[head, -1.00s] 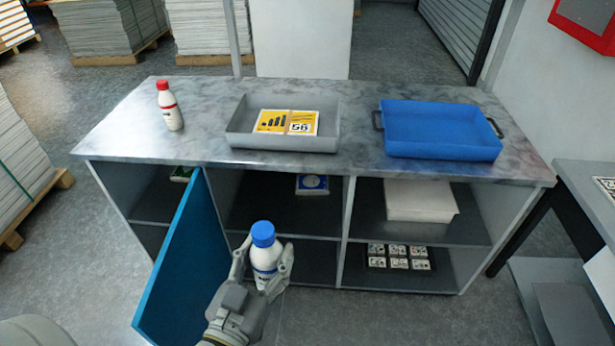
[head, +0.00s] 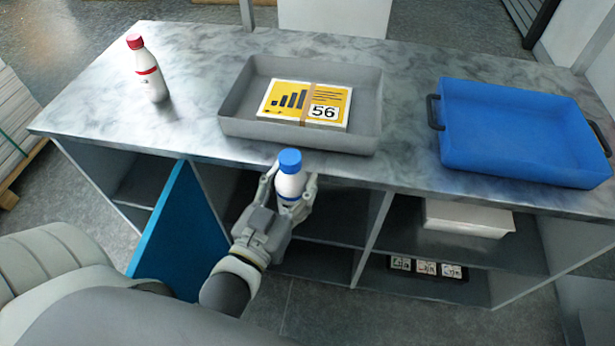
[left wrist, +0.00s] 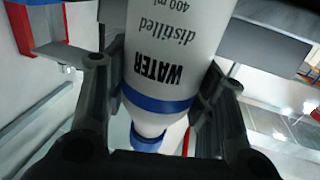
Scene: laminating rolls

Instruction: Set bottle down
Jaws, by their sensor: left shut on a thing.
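A white bottle with a blue cap (head: 290,178) is held upright in my left gripper (head: 288,196), which is shut around its body. In the head view the bottle is in front of the counter's front edge, below the grey tray. In the left wrist view the bottle (left wrist: 172,62) reads "WATER distilled 400 ml" and sits between the two fingers (left wrist: 165,110). The grey marbled counter (head: 205,120) lies beyond it. My right gripper is not in view.
A white bottle with a red cap (head: 148,70) stands at the counter's left. A grey tray (head: 300,138) holds a yellow card stack (head: 290,98). A blue tray (head: 520,135) is at right. A blue cabinet door (head: 180,240) stands open below. Bare counter lies between red-capped bottle and grey tray.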

